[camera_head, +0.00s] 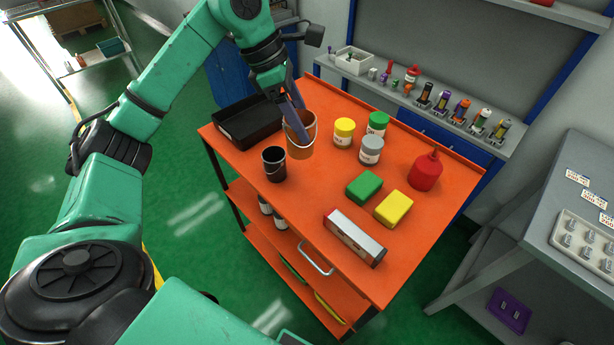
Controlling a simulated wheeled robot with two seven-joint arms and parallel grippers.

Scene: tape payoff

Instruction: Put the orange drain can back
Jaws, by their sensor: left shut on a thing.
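The orange drain can (301,150) is an open-topped can with a thin wire bail, at the back left part of the orange cart top (296,199). My left gripper (298,124) reaches down from above and is shut on the can at its rim, with a long finger across the can's mouth. The can looks upright. I cannot tell whether its bottom touches the cart top. My right gripper is not in view.
A black tray (249,126) lies left of the can, and a black can (274,164) stands just in front. Yellow (343,133), green (377,124) and grey (371,150) jars stand to the right. Farther right are sponges (393,209), a red bottle (426,171) and a box (355,238).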

